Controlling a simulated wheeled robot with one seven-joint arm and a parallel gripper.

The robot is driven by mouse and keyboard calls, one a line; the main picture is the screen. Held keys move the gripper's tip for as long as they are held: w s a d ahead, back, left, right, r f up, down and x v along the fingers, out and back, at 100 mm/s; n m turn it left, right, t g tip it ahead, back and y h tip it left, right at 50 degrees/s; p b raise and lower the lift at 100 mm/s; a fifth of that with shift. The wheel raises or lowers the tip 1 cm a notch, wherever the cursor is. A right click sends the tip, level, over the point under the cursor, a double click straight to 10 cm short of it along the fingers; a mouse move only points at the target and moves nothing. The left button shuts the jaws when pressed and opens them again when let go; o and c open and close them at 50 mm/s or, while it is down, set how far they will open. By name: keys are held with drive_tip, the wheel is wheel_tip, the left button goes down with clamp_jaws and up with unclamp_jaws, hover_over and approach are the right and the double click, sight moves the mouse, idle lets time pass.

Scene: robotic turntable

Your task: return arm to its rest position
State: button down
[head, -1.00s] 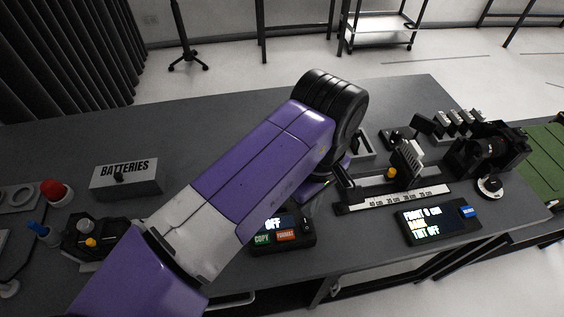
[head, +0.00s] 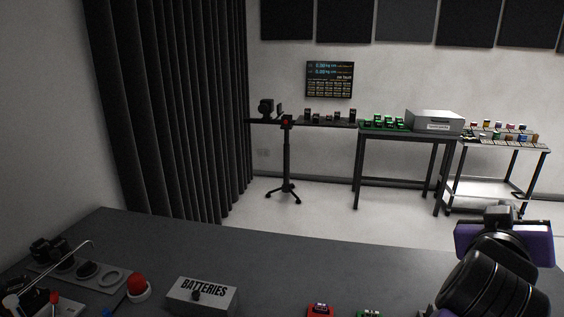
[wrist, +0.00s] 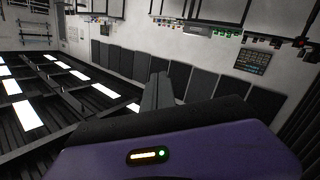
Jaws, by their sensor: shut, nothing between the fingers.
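My arm shows at the lower right of the head view, with black joints and a purple link raised above the table's right part. My gripper cannot be made out there. In the wrist view my gripper (wrist: 158,92) shows as dark grey fingers closed together, with nothing held between them. It points out into the room, clear of any surface. The purple wrist housing with a small lit display fills the bottom of that view.
The dark table (head: 260,262) holds a BATTERIES box (head: 203,296), a red button (head: 138,287) and a grey holder plate (head: 85,272). Against the far wall stand a tripod stand (head: 287,160), a bench (head: 405,137) and a cart (head: 495,165). A dark curtain (head: 170,110) hangs left.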

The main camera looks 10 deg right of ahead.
drive_tip(key=a+r+n+t, duration=0.4)
drive_tip(key=a+r+t, duration=0.3)
drive_tip(key=r+t, duration=0.3)
drive_tip(key=s+a+f+n+t+y, duration=0.4)
drive_tip(key=a+f+n+y, duration=0.5)
drive_tip(key=y, duration=0.4)
drive_tip(key=s+a+f+m+g, duration=0.2)
drive_tip(key=s+f+m+g, duration=0.1)
drive_tip(key=s+f, duration=1.1)
drive_tip(key=s+a+f+m+g, duration=0.3)
drive_tip(key=s+f+g, duration=0.3)
drive_tip(key=s+f, duration=0.7)
drive_tip(key=s+m, duration=0.1)
drive_tip(key=s, duration=0.2)
drive_tip(key=shift+a+f+g, duration=0.3)
drive_tip(key=shift+a+f, duration=0.05)
drive_tip(key=shift+f, duration=0.05)
drive_tip(key=shift+w+d, duration=0.1)
